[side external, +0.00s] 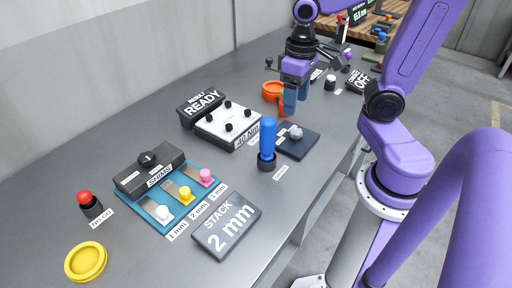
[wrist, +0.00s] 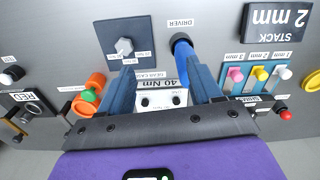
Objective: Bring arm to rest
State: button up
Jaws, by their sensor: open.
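My gripper (side external: 296,104) is open and empty, with its blue fingers pointing down over the far half of the grey bench. It hangs near an orange ring-shaped dish (side external: 272,90) and an orange-and-green piece. In the wrist view the two fingers of my gripper (wrist: 162,75) are spread wide. A white gearcase box (wrist: 148,101) with a 40 Nm label shows between them, with nothing held. The blue-handled driver (side external: 268,138) stands upright in its dark holder, apart from my gripper. The exact height of the fingertips above the bench is hard to tell.
A dark pad (side external: 309,145) with a grey knob (side external: 296,132) lies beside the driver. A READY display (side external: 201,104), a blue shim tray (side external: 150,211) with white, yellow and pink knobs, a STACK 2 mm sign (side external: 227,227), a red button (side external: 86,197) and a yellow dish (side external: 87,262) occupy the near side.

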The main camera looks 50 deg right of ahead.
jog(key=s+a+f+n, duration=0.2)
jog(key=s+a+n, duration=0.5)
jog(key=s+n, duration=0.4)
jog(key=shift+f, duration=0.25)
